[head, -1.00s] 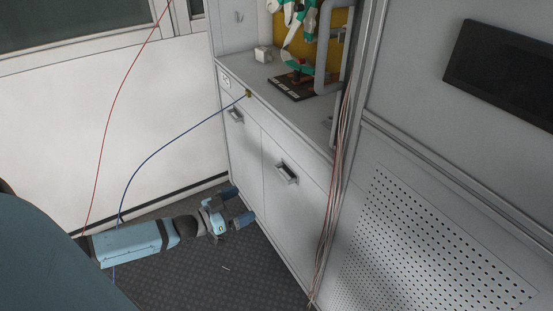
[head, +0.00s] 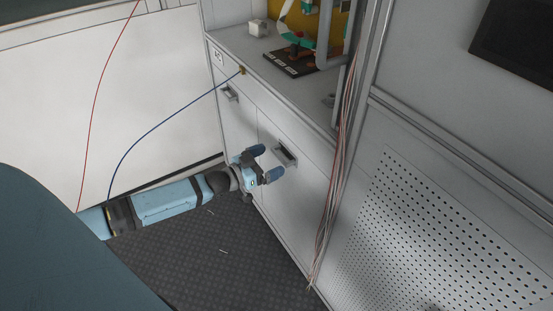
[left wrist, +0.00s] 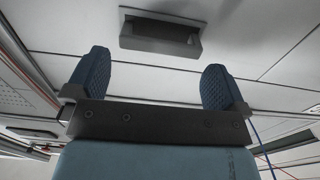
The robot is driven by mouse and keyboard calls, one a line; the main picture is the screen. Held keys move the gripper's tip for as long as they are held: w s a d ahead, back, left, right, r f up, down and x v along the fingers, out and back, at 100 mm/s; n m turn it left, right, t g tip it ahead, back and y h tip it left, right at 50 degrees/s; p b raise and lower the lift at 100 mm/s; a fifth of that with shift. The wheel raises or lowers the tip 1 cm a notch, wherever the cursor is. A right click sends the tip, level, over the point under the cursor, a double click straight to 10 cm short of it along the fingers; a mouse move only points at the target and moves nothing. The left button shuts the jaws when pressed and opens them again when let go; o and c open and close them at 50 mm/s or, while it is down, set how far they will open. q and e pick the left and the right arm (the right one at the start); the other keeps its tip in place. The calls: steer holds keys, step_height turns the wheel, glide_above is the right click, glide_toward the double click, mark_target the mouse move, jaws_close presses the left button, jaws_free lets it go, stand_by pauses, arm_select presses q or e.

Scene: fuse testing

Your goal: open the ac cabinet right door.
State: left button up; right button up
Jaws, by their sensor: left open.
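The cabinet's right door (head: 298,200) is shut, with a dark recessed-looking handle (head: 285,153) near its top. The same handle shows in the left wrist view (left wrist: 160,36), beyond the fingertips. My left gripper (head: 265,163) is open and empty, just in front of and to the left of this handle, with no visible contact. In the left wrist view the two blue padded fingers (left wrist: 154,66) stand apart with the handle ahead between them. My right gripper is not in view.
The left door has its own handle (head: 229,94). The countertop (head: 240,45) holds a dark board (head: 293,62) and a white block (head: 259,28). A blue cable (head: 150,137) runs above my left arm. A wire bundle (head: 332,190) hangs right of the door.

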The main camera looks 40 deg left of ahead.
mark_target(278, 156)
arm_select(q)
steer(key=shift+x, duration=1.6)
